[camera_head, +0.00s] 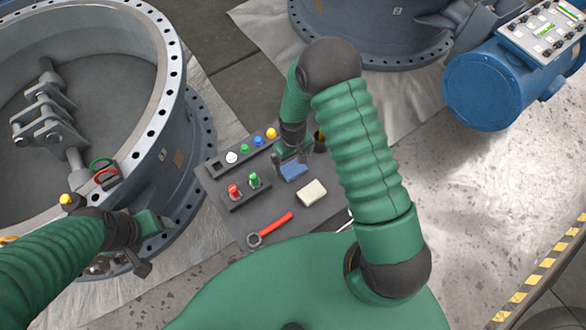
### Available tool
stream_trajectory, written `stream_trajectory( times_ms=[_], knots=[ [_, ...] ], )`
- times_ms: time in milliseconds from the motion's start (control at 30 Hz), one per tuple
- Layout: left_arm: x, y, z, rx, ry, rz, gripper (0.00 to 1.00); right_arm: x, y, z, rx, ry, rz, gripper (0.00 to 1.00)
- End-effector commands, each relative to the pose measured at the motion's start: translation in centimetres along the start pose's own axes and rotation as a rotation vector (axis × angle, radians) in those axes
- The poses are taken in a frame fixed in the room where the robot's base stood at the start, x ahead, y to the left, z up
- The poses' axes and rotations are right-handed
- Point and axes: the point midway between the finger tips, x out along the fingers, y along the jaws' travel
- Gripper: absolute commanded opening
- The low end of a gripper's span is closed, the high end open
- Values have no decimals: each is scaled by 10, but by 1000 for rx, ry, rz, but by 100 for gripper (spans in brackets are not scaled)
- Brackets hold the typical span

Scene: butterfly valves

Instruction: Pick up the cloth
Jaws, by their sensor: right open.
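A small blue folded piece, which looks like the cloth (294,172), lies on the dark grey tray (230,215) near its right side. My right gripper (291,160) points down over the cloth's far edge with its fingers apart. I cannot tell whether the fingers touch the cloth. The gripper hides part of the cloth's far side. My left gripper (143,262) is at the left, beside the rim of the large valve, away from the tray. Its fingers are small and dark, and I cannot tell whether they are open.
A cream block (312,193) lies just below the cloth. A red-handled wrench (270,230) lies nearer. Red and green items (244,186) stand in a holder at left, and a row of coloured knobs (245,149) lines the back. A large valve (172,120) rises at left.

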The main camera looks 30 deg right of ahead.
Motion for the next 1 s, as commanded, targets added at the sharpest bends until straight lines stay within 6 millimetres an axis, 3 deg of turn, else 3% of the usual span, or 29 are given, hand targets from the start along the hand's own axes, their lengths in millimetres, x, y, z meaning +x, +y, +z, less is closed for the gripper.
stream_trajectory(
  times_ms=[200, 467, 933, 1000],
  knots=[
    [-2, 0, 0, -1, 0, 0, 70, 41, -1, 2, 1, -6, -5, 100],
    [-2, 0, 0, 0, 0, 0, 70, 47, -1, 2, 1, -3, -5, 100],
    [-2, 0, 0, -1, 0, 0, 70, 47, -1, 2, 0, -3, -5, 41],
    [-2, 0, 0, -1, 0, 0, 70, 47, -1, 2, 1, -3, -5, 38]
  ],
)
